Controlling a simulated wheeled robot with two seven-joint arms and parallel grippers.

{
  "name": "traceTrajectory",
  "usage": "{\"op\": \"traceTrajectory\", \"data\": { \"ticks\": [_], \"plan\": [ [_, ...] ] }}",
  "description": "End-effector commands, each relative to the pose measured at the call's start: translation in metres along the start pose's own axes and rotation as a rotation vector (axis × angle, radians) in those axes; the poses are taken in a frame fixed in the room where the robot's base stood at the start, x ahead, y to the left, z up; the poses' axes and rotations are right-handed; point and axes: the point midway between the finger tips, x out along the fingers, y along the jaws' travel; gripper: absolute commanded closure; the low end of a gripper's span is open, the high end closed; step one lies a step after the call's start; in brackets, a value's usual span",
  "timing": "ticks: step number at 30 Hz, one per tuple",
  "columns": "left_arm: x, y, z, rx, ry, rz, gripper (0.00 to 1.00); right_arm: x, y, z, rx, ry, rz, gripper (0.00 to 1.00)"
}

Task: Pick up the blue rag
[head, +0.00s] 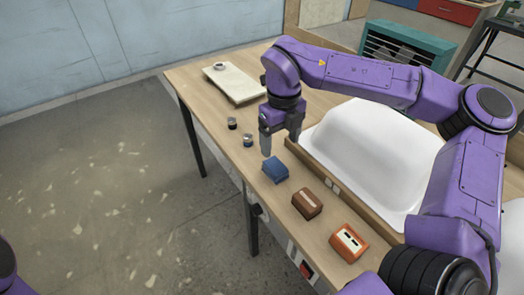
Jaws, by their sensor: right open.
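The blue rag (275,169) is a small folded block lying on the wooden table near its left edge. My right gripper (281,146) points down just above and behind the rag, with its two fingers apart and nothing seen between them. I cannot tell whether a fingertip touches the rag. Only a bit of my left arm shows at the lower left corner; its gripper is out of the picture.
A brown block (307,203) and an orange box (348,242) lie in front of the rag. Small jars (247,140) stand behind it. A white tub shell (376,150) with a wooden rail (335,180) is to the right. A pale board (235,84) lies at the far end.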

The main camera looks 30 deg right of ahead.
Motion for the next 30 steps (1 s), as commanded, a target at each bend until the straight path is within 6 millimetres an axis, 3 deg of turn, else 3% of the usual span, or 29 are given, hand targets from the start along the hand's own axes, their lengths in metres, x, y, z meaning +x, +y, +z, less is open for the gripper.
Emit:
{"op": "traceTrajectory", "data": {
  "ticks": [2, 20, 28, 29, 30],
  "plan": [
    [0.000, 0.000, 0.001, 0.001, -0.001, -0.001, 0.37, 0.004, -0.001, -0.001, 0.002, 0.001, 0.000, 0.19],
    [-0.001, 0.000, 0.000, 0.001, -0.001, -0.001, 0.37, 0.099, 0.001, 0.005, 0.007, 0.003, 0.001, 0.19],
    [-0.001, 0.000, 0.000, 0.001, -0.001, -0.001, 0.37, 0.106, 0.002, 0.006, 0.007, 0.000, 0.001, 0.19],
    [-0.001, 0.000, 0.000, 0.001, -0.001, -0.001, 0.37, 0.106, 0.002, 0.006, 0.007, 0.000, 0.001, 0.22],
    [-0.001, 0.000, 0.000, 0.001, -0.001, -0.001, 0.37, 0.105, 0.002, 0.006, 0.006, 0.000, 0.001, 0.35]
  ]
}}
